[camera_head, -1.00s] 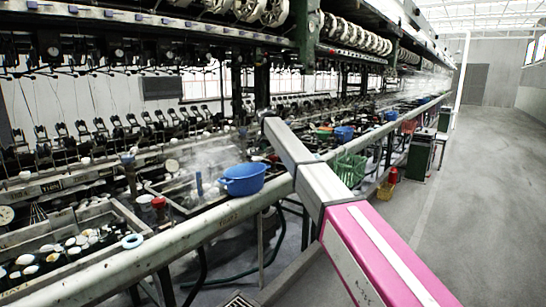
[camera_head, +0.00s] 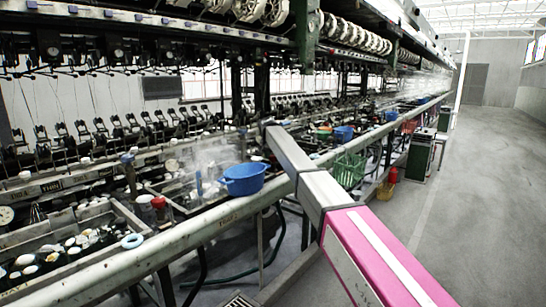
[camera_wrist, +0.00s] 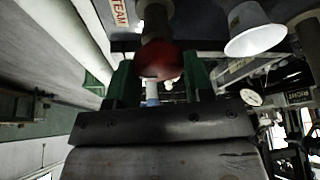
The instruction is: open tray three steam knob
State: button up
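A round red knob (camera_wrist: 160,62) shows in the wrist view on a dark stem, near a label (camera_wrist: 119,12) of which "TEAM" is readable. My gripper (camera_wrist: 160,75) has its two dark green fingers on either side of this knob. The gap between them is about as wide as the knob, so I cannot tell whether they touch or grip it. In the head view a red knob (camera_head: 158,202) stands by the nearer basins; I cannot tell if it is the same one.
A white cup-shaped part (camera_wrist: 250,30) and a dial (camera_wrist: 251,97) are close on the right in the wrist view. In the head view a blue basin (camera_head: 243,179) sits at the long front rail (camera_head: 215,228). The aisle floor (camera_head: 470,220) is clear.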

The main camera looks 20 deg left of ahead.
jog(key=shift+n, duration=0.3)
jog(key=n+y, duration=0.1)
jog(key=n, duration=0.2)
jog(key=shift+d+y, duration=0.1)
jog(key=shift+y, duration=0.2)
jog(key=n, duration=0.2)
jog(key=n+y, duration=0.1)
jog(key=n, duration=0.2)
jog(key=shift+g+y, duration=0.3)
jog(key=shift+g, duration=0.1)
jog(key=n+g+y, duration=0.1)
jog(key=n, duration=0.3)
jog(key=shift+w+d, duration=0.1)
jog(key=shift+w, duration=0.05)
jog(key=shift+n+g+y, duration=0.4)
jog(key=shift+n+g, duration=0.6)
jog(key=shift+n, duration=1.4)
jog(key=o, duration=0.9)
jog(key=shift+o, duration=0.2)
